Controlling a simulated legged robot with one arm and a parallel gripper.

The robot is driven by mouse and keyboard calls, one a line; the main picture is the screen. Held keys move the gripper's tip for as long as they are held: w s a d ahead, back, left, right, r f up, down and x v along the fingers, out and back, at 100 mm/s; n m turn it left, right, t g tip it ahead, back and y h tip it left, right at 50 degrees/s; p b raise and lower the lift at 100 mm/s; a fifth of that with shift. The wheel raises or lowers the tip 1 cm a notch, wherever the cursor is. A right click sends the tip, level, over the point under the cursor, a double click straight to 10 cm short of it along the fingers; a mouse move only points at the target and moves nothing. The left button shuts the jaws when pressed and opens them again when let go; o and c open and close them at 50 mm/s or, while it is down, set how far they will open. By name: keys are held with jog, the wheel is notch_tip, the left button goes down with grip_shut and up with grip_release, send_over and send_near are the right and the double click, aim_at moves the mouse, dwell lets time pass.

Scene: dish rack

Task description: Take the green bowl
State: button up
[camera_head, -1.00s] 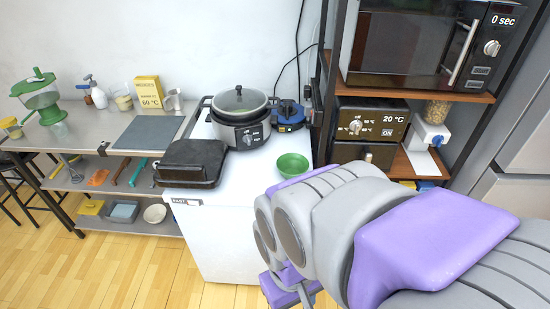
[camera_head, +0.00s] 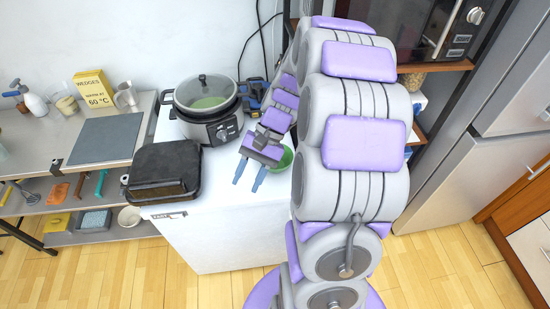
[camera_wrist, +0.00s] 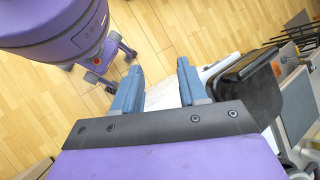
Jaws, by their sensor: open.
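The green bowl (camera_head: 284,158) sits on the white counter top (camera_head: 220,180), near its right side. My gripper and arm hide part of it in the head view. My gripper (camera_head: 247,184) is open and empty. Its blue fingers are left of the bowl in the picture and point toward the counter's front edge. In the wrist view my open gripper (camera_wrist: 158,68) shows floor and a bit of white counter between its fingers. The bowl does not show there.
A lidded cooker (camera_head: 208,108) stands behind the gripper, and a black grill (camera_head: 163,170) lies to the left. A blue device (camera_head: 256,95) is at the back. A shelf with a microwave (camera_head: 430,30) stands at right. The front middle of the counter is clear.

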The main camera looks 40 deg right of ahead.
jog(key=w+d+f+m+t+y+p, duration=0.1)
jog(key=d+m, duration=0.1)
jog(key=d, duration=0.3)
jog(key=w+d+f+m+t+y+p, duration=0.1)
jog(key=w+d+f+m+t+y, duration=0.1)
jog(key=d, duration=0.3)
jog(key=m+t+p, duration=0.3)
jog(key=m+t, duration=0.5)
send_near(278, 170)
jog(key=b+x, duration=0.2)
jog(key=x, duration=0.2)
jog(key=shift+w, duration=0.35)
jog(key=shift+b+x, duration=0.9)
jog(key=shift+x, duration=1.85)
jog(key=shift+d+f, duration=0.15)
jog(key=shift+c, duration=0.4)
grip_shut()
